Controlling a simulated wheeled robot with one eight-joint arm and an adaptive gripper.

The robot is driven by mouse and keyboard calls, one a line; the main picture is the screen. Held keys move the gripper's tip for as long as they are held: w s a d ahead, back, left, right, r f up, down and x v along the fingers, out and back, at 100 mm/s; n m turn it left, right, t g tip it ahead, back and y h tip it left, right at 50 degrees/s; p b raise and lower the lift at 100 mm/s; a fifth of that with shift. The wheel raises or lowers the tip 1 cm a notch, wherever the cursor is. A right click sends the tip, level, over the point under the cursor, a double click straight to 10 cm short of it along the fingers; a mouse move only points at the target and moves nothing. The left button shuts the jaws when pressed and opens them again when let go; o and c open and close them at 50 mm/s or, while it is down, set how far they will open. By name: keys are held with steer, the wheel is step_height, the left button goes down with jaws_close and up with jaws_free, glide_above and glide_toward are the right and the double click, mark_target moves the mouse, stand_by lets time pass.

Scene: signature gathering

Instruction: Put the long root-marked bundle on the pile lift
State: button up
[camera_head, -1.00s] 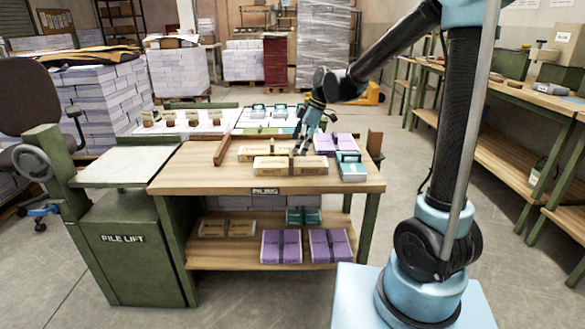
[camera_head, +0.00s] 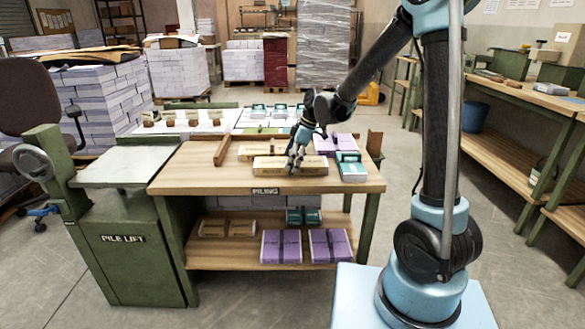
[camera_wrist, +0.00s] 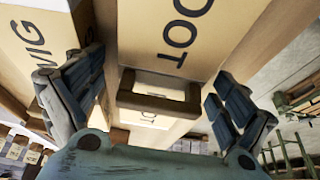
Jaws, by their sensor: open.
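In the wrist view a cream bundle (camera_wrist: 175,60) with the letters "OOT" showing and a dark brown strap lies between my spread fingers. In the head view my gripper (camera_head: 296,164) is at the long cream bundle (camera_head: 316,166) at the front of the wooden table, fingers pointing down near its middle. I cannot read its print there. My gripper is open; I cannot tell whether the fingers touch the bundle. The pile lift (camera_head: 125,166) is at the left, a green cabinet with a bare grey top beside the table.
Another cream bundle (camera_head: 252,151) lies just behind; a bundle marked "WIG" (camera_wrist: 32,40) shows at the wrist view's left. A teal bundle (camera_head: 352,168) and a purple bundle (camera_head: 330,144) are to the right.

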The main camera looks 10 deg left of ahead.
steer(key=shift+r, duration=0.1)
steer(key=c, duration=1.6)
